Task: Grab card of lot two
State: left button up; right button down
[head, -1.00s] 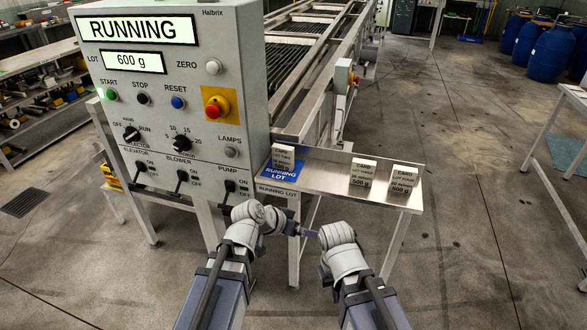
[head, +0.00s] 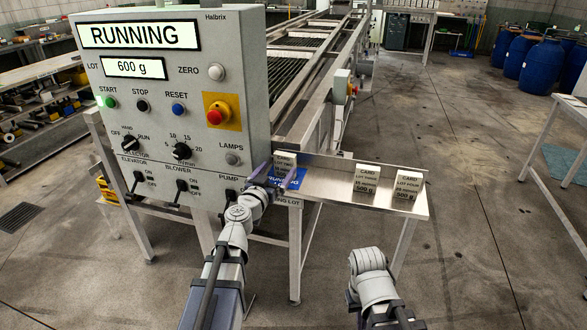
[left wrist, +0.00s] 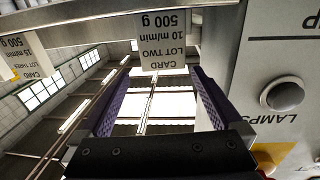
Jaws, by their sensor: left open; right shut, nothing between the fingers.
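The card of lot two (head: 285,159) stands upright on the left end of the steel shelf (head: 330,186), behind the blue running lot plate (head: 286,181). My left gripper (head: 280,173) is open, its purple fingers to either side of the card's front. In the left wrist view the card of lot two (left wrist: 163,42) appears upside down, just beyond and between the open fingers (left wrist: 160,80). I cannot tell whether the fingers reach past its face. My right arm's wrist is at lower right, but its gripper is hidden.
Two other cards, lot three (head: 367,179) and lot four (head: 407,186), stand further right on the shelf. The control panel (head: 170,100) with knobs and switches rises close left of my left gripper.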

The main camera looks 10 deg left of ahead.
aim_at(283, 158)
pick_arm(q)
jog(key=shift+w+d+r, duration=0.1)
jog(key=shift+w, duration=1.9)
jog(key=shift+w+d, duration=0.1)
jog(key=shift+w, duration=1.9)
jog(key=shift+s, duration=0.1)
jog(key=c, duration=1.1)
jog(key=shift+r, duration=0.1)
jog(key=shift+c, duration=0.2)
notch_tip(283, 158, up, 10)
jog(key=p, duration=1)
